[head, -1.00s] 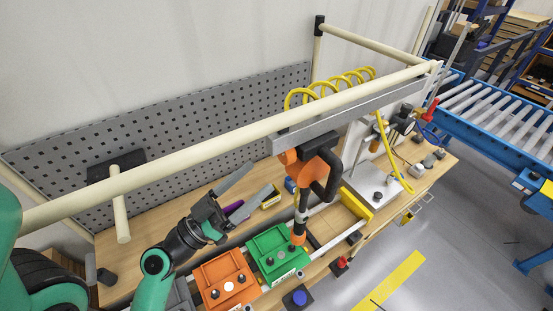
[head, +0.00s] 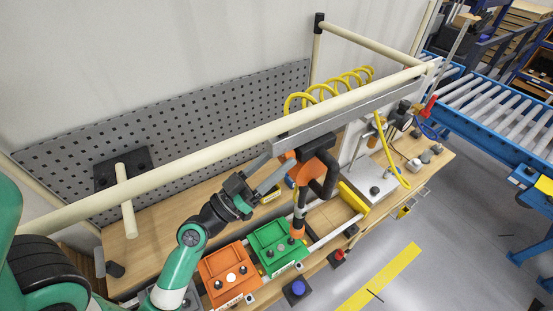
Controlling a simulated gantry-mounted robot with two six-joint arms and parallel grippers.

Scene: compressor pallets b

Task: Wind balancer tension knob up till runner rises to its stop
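The orange balancer body (head: 313,150) hangs under the grey overhead rail (head: 360,110), with a black looped handle (head: 328,178) at its right. Below it, a dark tool with an orange lower end (head: 297,225) reaches down beside the green tray. I cannot single out the runner. My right gripper is out of view.
An orange tray (head: 229,275) and a green tray (head: 275,248) stand on the wooden bench below my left arm. A yellow coiled hose (head: 330,88) runs above the rail. A cream bar (head: 200,165) crosses above the bench. A perforated panel (head: 200,125) stands behind.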

